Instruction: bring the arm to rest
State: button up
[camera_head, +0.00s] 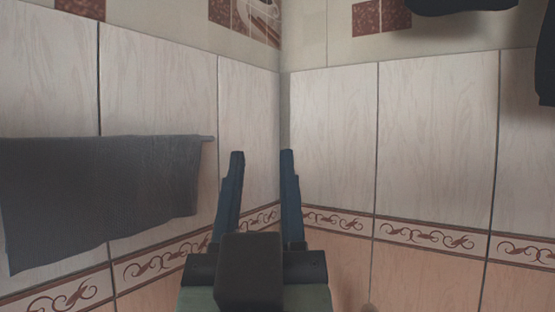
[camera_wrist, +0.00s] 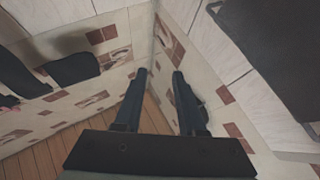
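My gripper (camera_head: 262,156) is raised in front of a tiled wall corner in the head view. Its two dark blue fingers stand apart with nothing between them. In the wrist view my gripper (camera_wrist: 160,75) also shows its fingers spread and empty, pointing toward the corner. No object is held or touched by the fingertips as far as I can see.
A dark grey towel (camera_head: 100,195) hangs from a rail on the left wall; it also shows in the wrist view (camera_wrist: 275,50). Dark objects (camera_head: 462,5) show at the top right. A wooden floor (camera_wrist: 60,150) shows in the wrist view. The space around the fingers looks free.

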jog(key=s+d+r+t, duration=0.1)
jog(key=s+r+t, duration=0.1)
jog(key=s+r, duration=0.2)
jog(key=shift+s+d+m, duration=0.2)
jog(key=shift+s+m, duration=0.2)
jog(key=shift+s, duration=0.1)
jog(key=shift+r, duration=0.1)
notch_tip(320, 180, up, 10)
jog(key=p, duration=0.9)
jog(key=shift+f+p, duration=0.2)
jog(key=shift+p, duration=0.15)
jog(key=shift+a, duration=0.1)
